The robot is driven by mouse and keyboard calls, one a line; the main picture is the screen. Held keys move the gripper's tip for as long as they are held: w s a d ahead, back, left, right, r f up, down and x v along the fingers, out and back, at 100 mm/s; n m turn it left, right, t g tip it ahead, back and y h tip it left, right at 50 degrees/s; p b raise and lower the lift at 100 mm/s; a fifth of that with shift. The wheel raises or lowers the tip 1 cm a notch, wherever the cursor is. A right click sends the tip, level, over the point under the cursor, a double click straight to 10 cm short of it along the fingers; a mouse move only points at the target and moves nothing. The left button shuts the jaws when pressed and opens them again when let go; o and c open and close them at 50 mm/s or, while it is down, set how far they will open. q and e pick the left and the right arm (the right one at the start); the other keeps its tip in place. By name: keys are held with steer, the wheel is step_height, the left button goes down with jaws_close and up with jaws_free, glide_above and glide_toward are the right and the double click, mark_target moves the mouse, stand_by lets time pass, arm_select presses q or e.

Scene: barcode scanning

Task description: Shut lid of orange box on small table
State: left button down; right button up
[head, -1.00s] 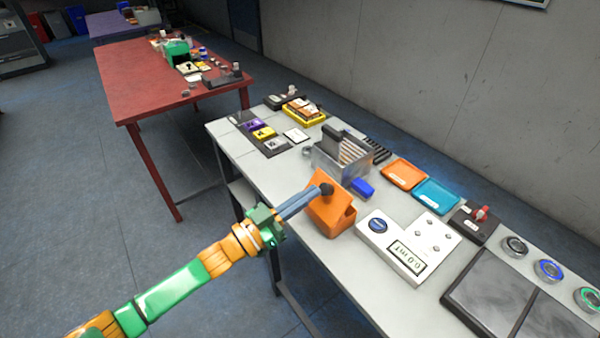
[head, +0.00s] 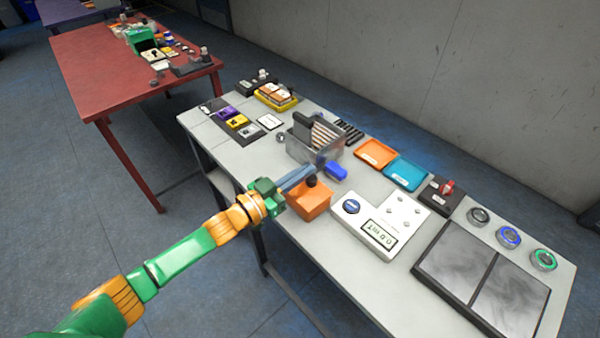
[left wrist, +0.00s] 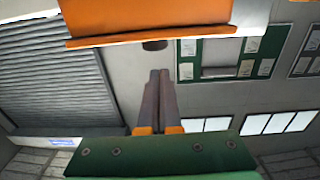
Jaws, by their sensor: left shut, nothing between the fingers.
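The orange box (head: 308,204) stands near the left edge of the grey-topped table (head: 345,268) in the head view. Its lid (head: 298,192) looks lowered onto the box, with a dark round knob (head: 311,180) on top. I cannot tell whether a thin gap is left under the lid. My left gripper (head: 319,166) is shut and empty, its fingers beside and just behind the knob, over the lid. The left wrist view shows the shut fingers (left wrist: 158,75) under an orange part of the box (left wrist: 150,18) and the dark knob (left wrist: 154,45). My right gripper is out of view.
Orange (head: 376,153) and blue trays (head: 405,173) lie farther back. A red table (head: 120,80) is at left.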

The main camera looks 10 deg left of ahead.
arm_select(q)
steer(key=shift+w+d+f, duration=0.2)
steer(key=shift+w+f, duration=0.05)
stand_by(0.3)
stand_by(0.4)
